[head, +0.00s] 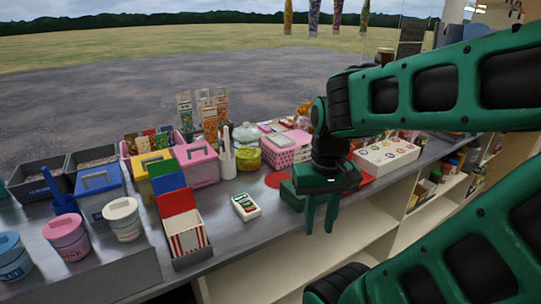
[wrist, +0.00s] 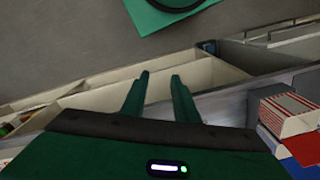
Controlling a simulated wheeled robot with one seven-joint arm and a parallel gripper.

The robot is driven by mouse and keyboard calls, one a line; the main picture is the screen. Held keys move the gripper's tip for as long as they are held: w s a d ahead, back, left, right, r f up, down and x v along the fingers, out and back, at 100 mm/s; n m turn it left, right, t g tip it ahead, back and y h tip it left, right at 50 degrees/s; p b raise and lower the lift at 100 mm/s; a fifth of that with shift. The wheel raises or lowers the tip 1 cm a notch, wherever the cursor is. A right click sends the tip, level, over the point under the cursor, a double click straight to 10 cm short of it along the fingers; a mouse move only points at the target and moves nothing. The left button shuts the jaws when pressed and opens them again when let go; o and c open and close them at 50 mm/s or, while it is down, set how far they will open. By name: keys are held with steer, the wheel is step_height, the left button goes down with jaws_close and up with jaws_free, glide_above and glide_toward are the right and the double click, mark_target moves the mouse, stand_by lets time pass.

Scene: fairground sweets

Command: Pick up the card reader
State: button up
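A small white and green item (head: 246,207), which looks like the card reader, lies flat on the grey counter, right of the red-and-white striped box. Its markings are too small to read. My gripper (head: 320,228) points down to the right of it, clearly apart from it, around the counter's front edge. In the wrist view the two green fingers (wrist: 160,82) stand apart with nothing between them. The card reader does not show in the wrist view.
The striped box (head: 188,238) stands left of the card reader; a striped box also shows in the wrist view (wrist: 288,112). Pails (head: 123,222), bins and a jar (head: 246,158) crowd behind and left. Open shelves (head: 285,272) lie below the counter (head: 232,238). The counter before the reader is clear.

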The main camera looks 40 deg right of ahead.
steer(key=o, duration=1.7)
steer(key=w+m, duration=0.1)
steer(key=w, duration=0.2)
steer(key=w+r+m, duration=0.1)
steer(key=w+m, duration=0.1)
steer(key=w, duration=0.1)
steer(key=w+r+m, duration=0.1)
steer(key=w, duration=0.3)
steer(key=shift+d+r+m, duration=0.25)
steer(key=shift+d+m, duration=0.1)
steer(key=shift+m, duration=0.05)
steer(key=m, duration=0.8)
glide_above(245, 201)
steer(key=f, duration=0.1)
steer(key=shift+s+f, duration=0.1)
steer(key=shift+f, duration=5.05)
